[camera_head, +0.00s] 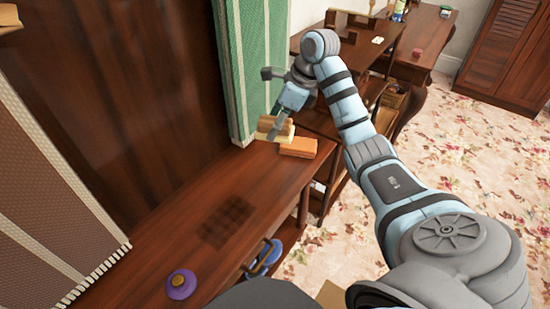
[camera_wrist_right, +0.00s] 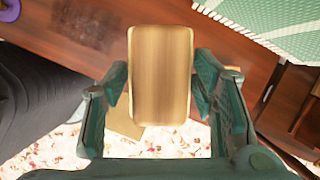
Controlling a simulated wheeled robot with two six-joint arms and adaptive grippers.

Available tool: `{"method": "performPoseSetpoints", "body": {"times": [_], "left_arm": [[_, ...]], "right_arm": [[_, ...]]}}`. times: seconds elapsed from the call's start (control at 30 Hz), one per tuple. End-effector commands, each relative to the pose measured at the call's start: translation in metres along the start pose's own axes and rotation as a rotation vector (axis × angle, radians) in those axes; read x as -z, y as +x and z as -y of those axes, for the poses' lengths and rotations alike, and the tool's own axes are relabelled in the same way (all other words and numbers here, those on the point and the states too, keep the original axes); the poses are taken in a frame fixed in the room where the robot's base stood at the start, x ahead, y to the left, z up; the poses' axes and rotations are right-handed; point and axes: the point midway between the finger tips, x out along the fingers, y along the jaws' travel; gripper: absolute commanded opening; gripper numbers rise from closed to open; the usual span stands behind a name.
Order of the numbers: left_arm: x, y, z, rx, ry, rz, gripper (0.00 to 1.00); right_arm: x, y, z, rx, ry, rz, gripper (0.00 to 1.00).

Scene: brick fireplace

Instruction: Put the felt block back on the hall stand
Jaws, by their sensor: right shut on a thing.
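My right gripper (camera_head: 279,122) reaches down near the green cloth at the far end of the long wooden stand. It is shut on the felt block (camera_wrist_right: 161,75), whose wood-grained face fills the middle of the right wrist view between the two fingers. In the head view the block (camera_head: 287,133) shows pale and is partly hidden by a finger. An orange-brown block (camera_head: 298,147) shows just beside it at the stand's front edge. Whether the held block touches the stand top (camera_head: 190,205) cannot be told. My left gripper is out of view.
A dark checkered patch (camera_head: 228,219) and a purple round thing (camera_head: 181,284) are on the stand. The green cloth (camera_head: 250,65) hangs close behind the gripper. More wooden furniture (camera_head: 420,45) stands beyond, with flowered carpet (camera_head: 450,130) to the right. Between patch and blocks the stand top is clear.

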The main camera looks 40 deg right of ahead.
Motion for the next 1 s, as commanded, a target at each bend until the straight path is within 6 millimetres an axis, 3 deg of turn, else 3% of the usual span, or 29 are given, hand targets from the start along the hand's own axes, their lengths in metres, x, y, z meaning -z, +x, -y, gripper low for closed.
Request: {"method": "performPoseSetpoints", "body": {"times": [0.03,0.07,0.3,0.47,0.63,0.97,1.0], "left_arm": [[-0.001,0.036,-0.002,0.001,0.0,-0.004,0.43],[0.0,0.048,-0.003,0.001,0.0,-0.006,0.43],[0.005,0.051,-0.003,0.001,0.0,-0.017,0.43],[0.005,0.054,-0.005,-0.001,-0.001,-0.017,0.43],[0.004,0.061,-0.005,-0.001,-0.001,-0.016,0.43],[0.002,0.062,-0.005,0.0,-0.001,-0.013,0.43],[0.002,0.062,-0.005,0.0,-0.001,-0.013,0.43]], "right_arm": [[0.015,0.035,0.001,-0.002,0.002,-0.001,0.22],[0.02,0.047,0.001,-0.002,0.002,-0.001,0.22],[0.046,0.109,0.0,-0.002,0.003,-0.003,0.22],[0.053,0.127,-0.001,-0.001,0.002,-0.002,0.22],[0.066,0.157,-0.001,-0.001,0.002,-0.002,0.22],[0.068,0.161,-0.001,0.002,0.002,0.0,0.22],[0.068,0.161,-0.001,0.002,0.002,0.0,0.56]]}}
